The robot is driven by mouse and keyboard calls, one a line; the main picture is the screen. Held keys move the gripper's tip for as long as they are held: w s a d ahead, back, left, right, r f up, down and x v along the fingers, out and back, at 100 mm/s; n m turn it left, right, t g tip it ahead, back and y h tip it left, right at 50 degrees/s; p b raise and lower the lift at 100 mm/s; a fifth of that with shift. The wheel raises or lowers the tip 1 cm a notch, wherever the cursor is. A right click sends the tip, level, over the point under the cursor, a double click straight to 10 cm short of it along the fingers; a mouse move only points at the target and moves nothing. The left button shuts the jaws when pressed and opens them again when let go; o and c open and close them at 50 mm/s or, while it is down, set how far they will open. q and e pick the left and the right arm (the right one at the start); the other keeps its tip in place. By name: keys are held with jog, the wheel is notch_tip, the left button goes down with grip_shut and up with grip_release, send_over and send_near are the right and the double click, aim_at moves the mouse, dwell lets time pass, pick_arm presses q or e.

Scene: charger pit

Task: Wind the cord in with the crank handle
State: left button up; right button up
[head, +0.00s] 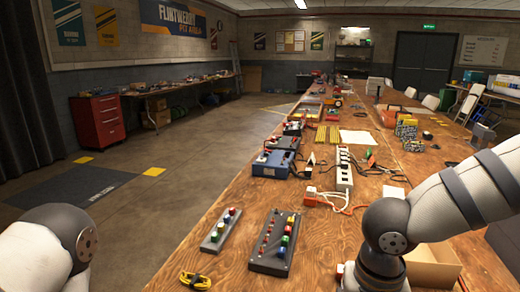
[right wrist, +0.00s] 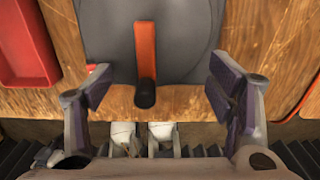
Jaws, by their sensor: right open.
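In the right wrist view a flat orange crank handle (right wrist: 146,48) with a black knob (right wrist: 145,94) at its near end lies against a dark grey rounded body (right wrist: 190,42). My right gripper (right wrist: 159,68) is open, with its two purple-padded fingers on either side of the crank. A gap shows between each finger and the crank, and nothing is held. I cannot make out the crank in the head view, where my right arm covers the near right part of the table. No cord shows on the grey body. My left gripper is out of view; only part of that arm shows.
A red tray (right wrist: 20,45) lies left of the grey body. In the head view, two button panels (head: 221,231) (head: 275,243), a yellow coiled cable (head: 195,281), a power strip (head: 344,172) and an open cardboard box (head: 432,266) crowd the long wooden table (head: 215,270). The floor to the left is open.

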jog(key=shift+r, duration=0.15)
notch_tip(320, 180, up, 8)
dwell(0.6)
